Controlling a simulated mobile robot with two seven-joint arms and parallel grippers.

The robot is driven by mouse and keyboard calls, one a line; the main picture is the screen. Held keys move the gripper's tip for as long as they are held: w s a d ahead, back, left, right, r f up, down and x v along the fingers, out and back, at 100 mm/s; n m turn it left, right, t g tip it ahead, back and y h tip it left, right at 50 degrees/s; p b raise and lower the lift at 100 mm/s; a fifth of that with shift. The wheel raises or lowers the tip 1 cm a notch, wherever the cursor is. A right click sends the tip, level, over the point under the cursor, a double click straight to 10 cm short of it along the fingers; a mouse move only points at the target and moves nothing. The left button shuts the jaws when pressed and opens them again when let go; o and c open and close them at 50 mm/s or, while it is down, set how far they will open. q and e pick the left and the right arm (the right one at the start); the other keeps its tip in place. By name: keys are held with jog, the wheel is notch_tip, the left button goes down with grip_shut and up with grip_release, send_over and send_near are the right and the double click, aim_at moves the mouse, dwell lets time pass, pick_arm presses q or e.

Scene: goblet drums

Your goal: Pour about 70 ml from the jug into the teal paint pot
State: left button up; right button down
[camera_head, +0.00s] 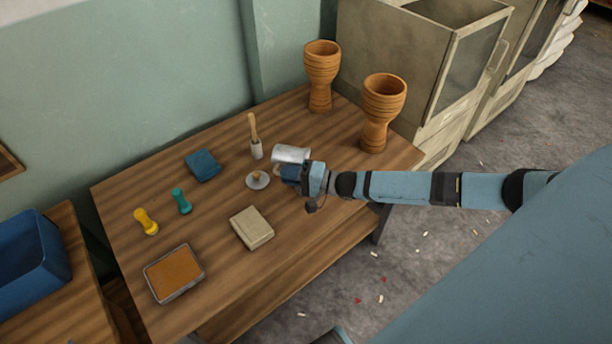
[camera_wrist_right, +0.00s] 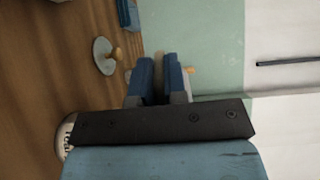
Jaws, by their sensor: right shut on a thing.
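My right gripper (camera_head: 292,173) is shut near the middle of the table, its blue fingers also showing in the right wrist view (camera_wrist_right: 160,80). A silvery-white cylindrical vessel (camera_head: 290,154), seemingly the jug, is at its fingers, lying over to one side. Its grip point is hidden, as is any liquid. In the right wrist view, a pale pot with partly covered lettering, perhaps "teal" (camera_wrist_right: 65,137), stands low beside the gripper's palm. I cannot make this pot out surely in the head view, where the gripper and vessel may hide it. My left gripper is not in view.
A disc with a wooden knob (camera_head: 257,181) and a pale holder with a wooden handle (camera_head: 256,149) are close to the gripper.

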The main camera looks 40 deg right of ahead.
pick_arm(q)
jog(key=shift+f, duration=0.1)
pick_arm(e)
jog(key=shift+r, duration=0.15)
jog(key=shift+w+r+g+h+p, duration=0.2)
jog(key=shift+r+g+h+p, duration=0.15)
jog(key=shift+p, duration=0.75)
jog(key=shift+w+a+f+g+h+p, duration=0.1)
jog(key=shift+w+a+g+h+p, duration=0.15)
jog(key=shift+g+h+p, duration=0.5)
jog(key=p, duration=0.3)
jog(key=shift+w+a+g+h, duration=0.1)
jog(key=shift+a+g+h, duration=0.05)
jog(key=shift+g+h, duration=0.2)
jog(key=shift+f+g+p, duration=0.25)
jog(key=shift+f+p, duration=0.05)
jog(key=shift+f, duration=0.25)
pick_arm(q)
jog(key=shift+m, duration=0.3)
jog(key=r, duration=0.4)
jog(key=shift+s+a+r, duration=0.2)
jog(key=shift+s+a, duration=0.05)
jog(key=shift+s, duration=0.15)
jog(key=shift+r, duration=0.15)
